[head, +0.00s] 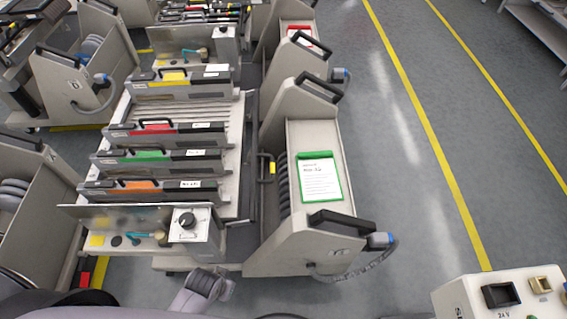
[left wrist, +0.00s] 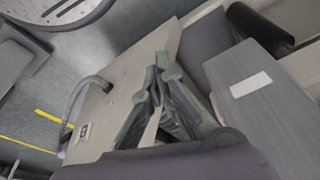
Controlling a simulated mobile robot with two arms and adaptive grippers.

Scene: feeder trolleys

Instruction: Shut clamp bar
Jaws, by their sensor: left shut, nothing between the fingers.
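A feeder trolley (head: 225,220) stands in the head view, carrying several feeders, among them one with an orange label (head: 135,187). A dark upright bar with a yellow mark (head: 268,168) runs along its right side, beside the tall cabinet; I cannot tell for sure that it is the clamp bar, nor its position. My left gripper (left wrist: 158,82) shows in the left wrist view, its fingers shut with nothing between them, in front of a pale panel. Its fingers are not clear in the head view. My right gripper is in neither view.
A cabinet with a green clipboard (head: 319,176) stands right of the trolley. A control panel with a black knob (head: 187,222) is at its front. A box with switches (head: 503,297) is at the lower right. The floor with yellow lines (head: 418,105) is clear at right.

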